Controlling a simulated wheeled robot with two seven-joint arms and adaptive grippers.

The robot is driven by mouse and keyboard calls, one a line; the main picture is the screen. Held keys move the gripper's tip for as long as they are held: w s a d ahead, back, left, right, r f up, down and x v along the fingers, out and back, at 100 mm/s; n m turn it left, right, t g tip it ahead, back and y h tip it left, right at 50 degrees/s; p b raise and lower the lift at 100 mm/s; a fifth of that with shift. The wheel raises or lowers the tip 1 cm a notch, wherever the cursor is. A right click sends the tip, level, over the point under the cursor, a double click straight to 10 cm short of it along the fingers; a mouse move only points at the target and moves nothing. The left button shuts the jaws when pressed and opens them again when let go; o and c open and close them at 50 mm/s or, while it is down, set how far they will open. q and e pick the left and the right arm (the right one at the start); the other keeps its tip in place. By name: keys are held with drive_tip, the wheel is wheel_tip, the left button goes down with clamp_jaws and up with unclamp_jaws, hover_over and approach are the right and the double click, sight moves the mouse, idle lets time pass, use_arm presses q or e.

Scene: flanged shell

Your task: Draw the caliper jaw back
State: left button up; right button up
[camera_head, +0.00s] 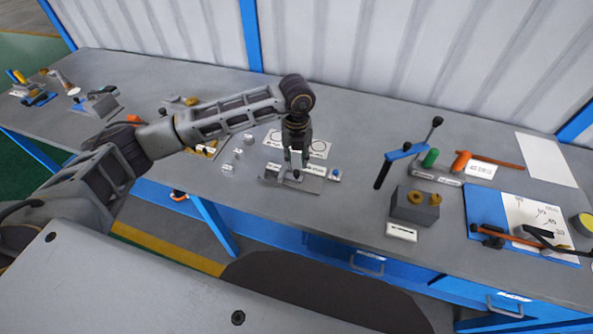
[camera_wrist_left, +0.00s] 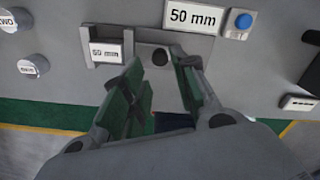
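The caliper is a flat grey metal fixture (camera_head: 308,184) near the front edge of the bench in the head view, largely covered by my left gripper (camera_head: 296,172). In the left wrist view a small block marked 50 mm (camera_wrist_left: 107,54) sits in the fixture, beside a dark round knob (camera_wrist_left: 160,57). My left gripper (camera_wrist_left: 160,72) points down there, its two fingers apart with the knob showing between their tips. No contact with the knob can be made out. A 50 mm label (camera_wrist_left: 192,17) and a blue button (camera_wrist_left: 242,21) are beyond it. My right gripper is out of view.
Small round weights (camera_wrist_left: 33,64) lie left of the fixture. The bench's front edge is close.

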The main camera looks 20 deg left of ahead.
sight(297, 171)
use_arm(q)
drive_tip(key=shift+f+p, duration=0.4)
drive_tip(key=shift+f, duration=3.05)
drive_tip(key=shift+c, duration=0.4)
clamp_jaws()
